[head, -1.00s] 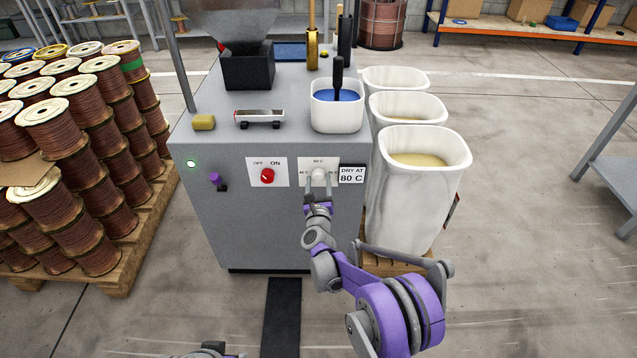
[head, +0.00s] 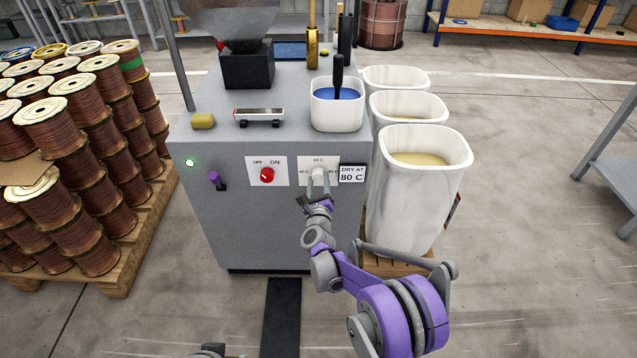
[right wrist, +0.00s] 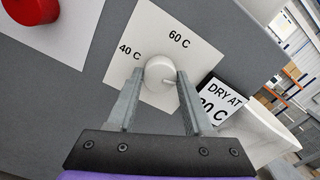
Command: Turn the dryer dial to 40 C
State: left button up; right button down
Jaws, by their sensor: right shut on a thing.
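The dryer dial (right wrist: 160,72) is a pale round knob on a white plate (right wrist: 196,55) marked 40 C and 60 C in the right wrist view; the plate's right part is hidden by a finger. In the head view the dial plate (head: 308,163) is on the front of the grey dryer cabinet (head: 215,225). My right gripper (right wrist: 158,88) is shut on the dial, one finger on each side.
A "DRY AT 80 C" card (head: 351,174) is just right of the dial plate. A red OFF/ON switch (head: 267,175) and a purple knob (head: 215,179) are to its left. White bins (head: 405,205) stand close on the right. Wire spools (head: 75,215) are stacked on the left.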

jog(key=n+b, duration=0.1)
jog(key=n, duration=0.3)
jog(key=shift+n, duration=0.4)
jog(key=n, duration=0.3)
jog(key=shift+n+b, duration=0.3)
jog(key=shift+b, duration=0.05)
jog(key=n, duration=0.4)
jog(key=shift+b, duration=0.3)
jog(key=n, duration=0.8)
jog(key=shift+n+b, duration=0.3)
jog(key=n, duration=0.3)
jog(key=shift+n, duration=0.4)
jog(key=n, duration=0.4)
jog(key=shift+n, duration=2.1)
